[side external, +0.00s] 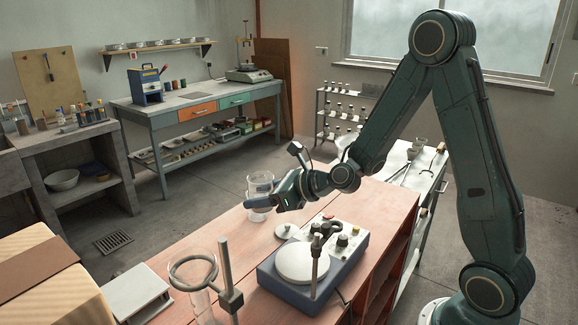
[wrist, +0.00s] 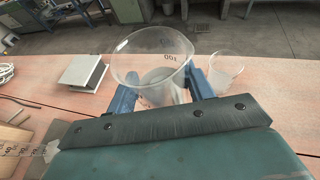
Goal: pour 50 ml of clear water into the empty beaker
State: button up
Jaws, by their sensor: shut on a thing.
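My gripper (wrist: 158,92) is shut on a clear glass beaker (wrist: 150,58), with its blue fingers on either side of the glass. The beaker has dark markings, one reading 100, and a pale grey zone near its bottom that looks like clear liquid; the level cannot be read. In the side view the held beaker (side external: 259,182) is over the reddish bench, beside my gripper (side external: 262,202). A second, smaller-looking glass beaker (wrist: 226,72) stands on the bench just right of the held one in the wrist view. Whether it holds anything is unclear.
A blue-based stirrer with a round white plate (side external: 302,264) stands close by. A ring stand (side external: 230,280) with a glass vessel (side external: 200,302) is in the foreground. A pale flat box (wrist: 82,72) lies left in the wrist view. Bench around the second beaker looks clear.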

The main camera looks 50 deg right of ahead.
jog(key=shift+s, duration=0.3)
jog(key=w+a+f, duration=0.1)
jog(key=w+a, duration=0.1)
jog(key=w, duration=0.8)
jog(key=shift+w+a+f, duration=0.15)
jog(key=shift+w+a, duration=0.05)
jog(key=shift+a, duration=0.2)
jog(key=shift+d+f, duration=0.1)
jog(key=shift+d+f+m+t+y, duration=0.2)
jog(key=shift+d+f+m+y, duration=0.35)
jog(key=shift+d+m, duration=0.2)
jog(key=shift+d+f+m+t+y, duration=0.2)
jog(key=shift+d+f+m+y, duration=0.35)
jog(key=shift+m, duration=0.2)
jog(key=shift+d, duration=0.15)
jog(key=shift+d+f+m+y, duration=0.25)
jog(key=shift+d+m+y, duration=0.05)
jog(key=shift+d+m, duration=0.2)
